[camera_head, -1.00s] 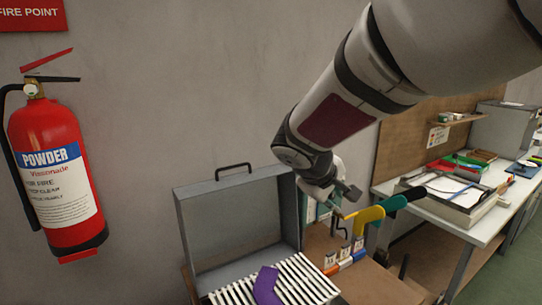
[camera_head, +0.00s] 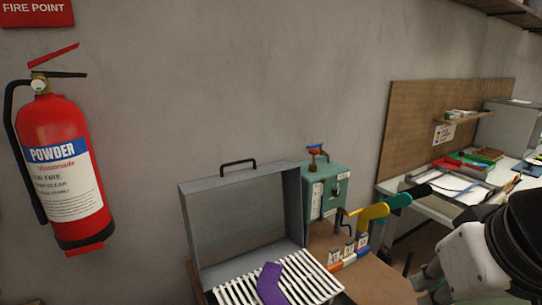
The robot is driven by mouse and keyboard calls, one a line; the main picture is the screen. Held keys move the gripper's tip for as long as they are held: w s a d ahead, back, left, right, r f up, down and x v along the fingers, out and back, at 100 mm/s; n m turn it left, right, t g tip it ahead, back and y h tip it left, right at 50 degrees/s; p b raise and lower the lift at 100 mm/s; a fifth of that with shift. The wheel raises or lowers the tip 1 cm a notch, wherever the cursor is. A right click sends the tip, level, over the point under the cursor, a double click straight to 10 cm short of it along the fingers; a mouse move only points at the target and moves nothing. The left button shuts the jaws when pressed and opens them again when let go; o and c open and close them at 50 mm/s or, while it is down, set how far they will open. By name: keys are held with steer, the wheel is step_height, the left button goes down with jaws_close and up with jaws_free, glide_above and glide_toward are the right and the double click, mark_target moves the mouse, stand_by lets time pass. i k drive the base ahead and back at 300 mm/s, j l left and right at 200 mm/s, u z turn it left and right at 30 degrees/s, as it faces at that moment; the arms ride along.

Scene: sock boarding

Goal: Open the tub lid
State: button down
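The grey tub (camera_head: 203,279) stands at the bottom middle of the head view, against the wall. Its lid (camera_head: 240,214) stands upright at the back, with a dark handle (camera_head: 238,165) on its top edge. White slats (camera_head: 312,277) show across the tub's opening, and a purple sock-shaped piece (camera_head: 269,284) lies on them. My gripper (camera_head: 428,287) is at the bottom right, well to the right of the tub and apart from it. Its fingers are partly cut off by the frame, and I see nothing clearly held.
A fire extinguisher (camera_head: 63,170) hangs at left. A cluttered white bench (camera_head: 419,209) is at right.

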mark_target(212, 276)
steer(key=k+j+u, duration=0.1)
steer(key=k+u, duration=0.15)
steer(key=k, duration=0.4)
steer(key=i+l+u, duration=0.15)
steer(key=u, duration=0.3)
steer(key=i+l+u, duration=0.15)
steer(key=u, duration=0.3)
steer(key=i+l+u, duration=0.1)
steer(key=l+u, duration=0.15)
steer(key=u, duration=0.2)
steer(key=i+l, duration=0.1)
steer(key=l, duration=0.3)
steer(key=i+l, duration=0.1)
steer(key=l, duration=0.3)
